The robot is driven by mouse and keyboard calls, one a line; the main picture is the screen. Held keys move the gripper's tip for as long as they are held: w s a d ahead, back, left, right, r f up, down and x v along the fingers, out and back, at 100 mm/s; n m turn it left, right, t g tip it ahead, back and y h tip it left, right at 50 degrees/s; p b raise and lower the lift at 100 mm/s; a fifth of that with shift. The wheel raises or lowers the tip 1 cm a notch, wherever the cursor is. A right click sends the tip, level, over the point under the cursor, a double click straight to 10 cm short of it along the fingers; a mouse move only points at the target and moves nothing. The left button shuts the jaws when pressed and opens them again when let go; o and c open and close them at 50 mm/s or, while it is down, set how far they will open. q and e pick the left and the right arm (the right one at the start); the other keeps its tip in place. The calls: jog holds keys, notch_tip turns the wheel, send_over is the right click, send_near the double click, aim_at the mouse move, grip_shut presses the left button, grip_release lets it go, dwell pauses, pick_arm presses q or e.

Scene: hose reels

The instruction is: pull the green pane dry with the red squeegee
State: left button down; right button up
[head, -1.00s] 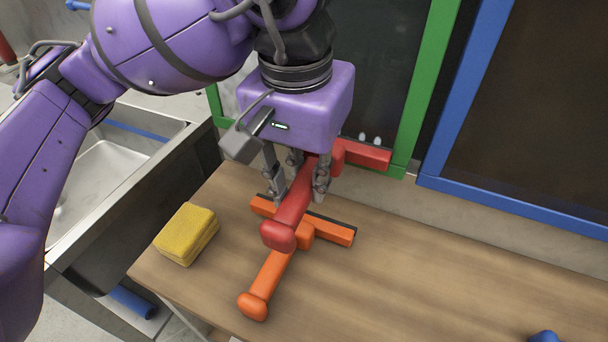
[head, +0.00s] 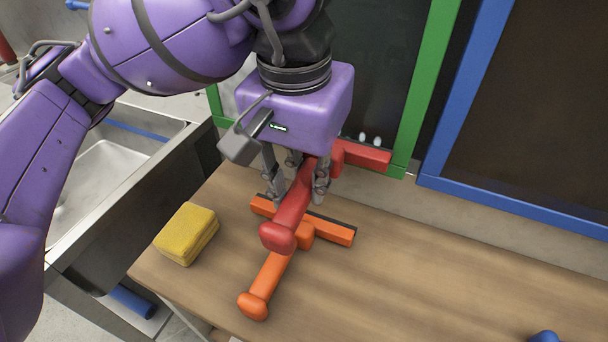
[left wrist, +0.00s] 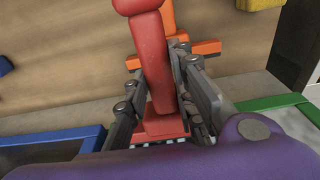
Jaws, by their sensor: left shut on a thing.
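My left gripper (head: 297,182) is shut on the handle of the red squeegee (head: 288,217). The squeegee is held above the bench, its handle end toward the front and its head against or close to the lower part of the green-framed pane (head: 384,75); I cannot tell whether it touches. In the left wrist view the red handle (left wrist: 151,58) runs between the fingers (left wrist: 160,100). The dark pane shows a few pale spots low down near the squeegee head. My gripper hides part of the pane and of the handle. My right gripper is not in view.
An orange squeegee (head: 268,277) lies on the wooden bench (head: 420,290) beneath the red one. A yellow sponge (head: 187,234) lies to its left. A steel sink (head: 105,165) is at the left. A blue-framed pane (head: 510,201) stands at the right. The bench's right part is mostly clear.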

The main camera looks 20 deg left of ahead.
aim_at(280, 224)
pick_arm(q)
jog(key=s, duration=0.4)
jog(key=shift+s+a+p, duration=0.1)
jog(key=shift+s+p, duration=0.15)
jog(key=shift+p, duration=0.1)
jog(key=b, duration=0.4)
jog(key=shift+s+f, duration=0.1)
jog(key=shift+s, duration=0.2)
jog(key=s+b, duration=0.1)
jog(key=b, duration=0.3)
jog(key=shift+s, duration=0.15)
jog(key=shift+s+b, duration=0.15)
jog(key=shift+b, duration=0.3)
